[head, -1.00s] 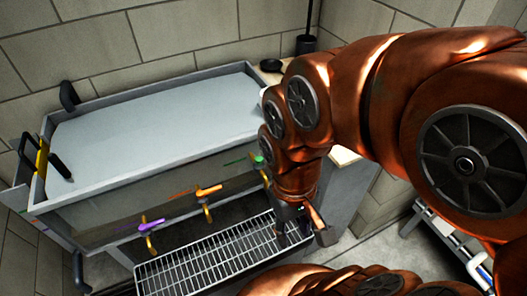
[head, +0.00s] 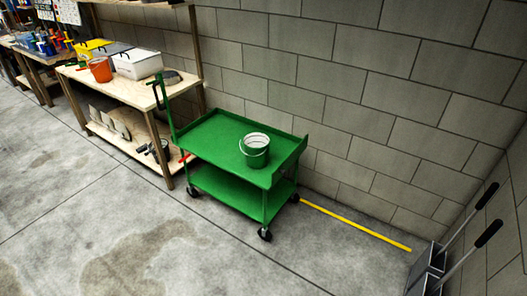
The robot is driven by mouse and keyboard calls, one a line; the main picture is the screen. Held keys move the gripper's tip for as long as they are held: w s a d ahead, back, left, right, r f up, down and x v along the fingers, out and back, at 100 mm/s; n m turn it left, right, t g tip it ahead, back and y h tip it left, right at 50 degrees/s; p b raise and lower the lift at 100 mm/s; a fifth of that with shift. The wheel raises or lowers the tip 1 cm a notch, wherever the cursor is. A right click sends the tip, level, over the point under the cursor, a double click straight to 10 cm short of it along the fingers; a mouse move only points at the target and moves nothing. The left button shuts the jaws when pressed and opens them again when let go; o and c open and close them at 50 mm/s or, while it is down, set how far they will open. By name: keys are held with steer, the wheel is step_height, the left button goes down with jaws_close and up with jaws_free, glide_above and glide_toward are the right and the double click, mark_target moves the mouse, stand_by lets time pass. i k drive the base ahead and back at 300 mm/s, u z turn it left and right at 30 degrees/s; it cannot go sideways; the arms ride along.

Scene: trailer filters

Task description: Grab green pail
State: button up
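The green pail (head: 255,153) stands upright on the top shelf of a green cart (head: 215,146), right of the shelf's middle. It has a pale rim and a thin wire handle hanging at its front. The inside looks pale, and I cannot tell whether it holds anything. My gripper is not in view now, so its state and its distance from the pail do not show.
The cart stands on black casters against a block wall (head: 340,90). A wooden workbench (head: 135,88) with an orange bucket (head: 101,70) and a white bin (head: 138,64) is at left. Long-handled tools (head: 465,245) stand at lower right. The concrete floor (head: 120,225) in front is clear.

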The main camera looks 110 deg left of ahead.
mark_target(256, 144)
steer(key=u, duration=4.05)
steer(key=i, duration=0.65)
steer(key=u, duration=0.6)
steer(key=i, duration=1.65)
steer(key=z, duration=0.75)
steer(key=i, duration=0.95)
steer(key=z, duration=0.55)
